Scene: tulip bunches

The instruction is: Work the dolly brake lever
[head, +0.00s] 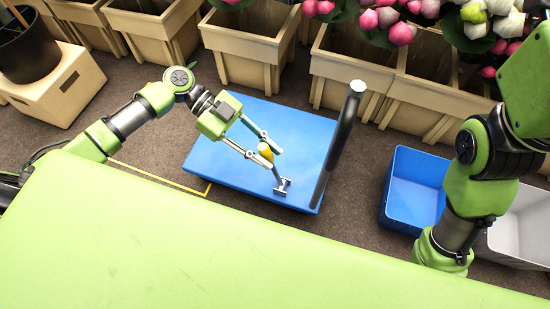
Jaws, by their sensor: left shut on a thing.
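A blue dolly (235,165) stands on the dark floor in the middle of the head view. A dark handle with a pale end (340,140) rises along its right side. The brake lever (275,174) is a thin metal rod with a yellow knob, on a small grey bracket near the dolly's front right corner. The lever leans up and to the left. My left gripper (264,152) reaches in from the left and is shut on the yellow knob, which shows between its fingers. My right arm comes in at the right edge; its gripper is out of view.
A blue bin (412,190) and a pale grey bin (522,225) stand to the right of the dolly. Tan planters (250,52) line the back, some below pink and white tulips (380,18). A cardboard box (60,88) with a black pot (25,50) is at the left.

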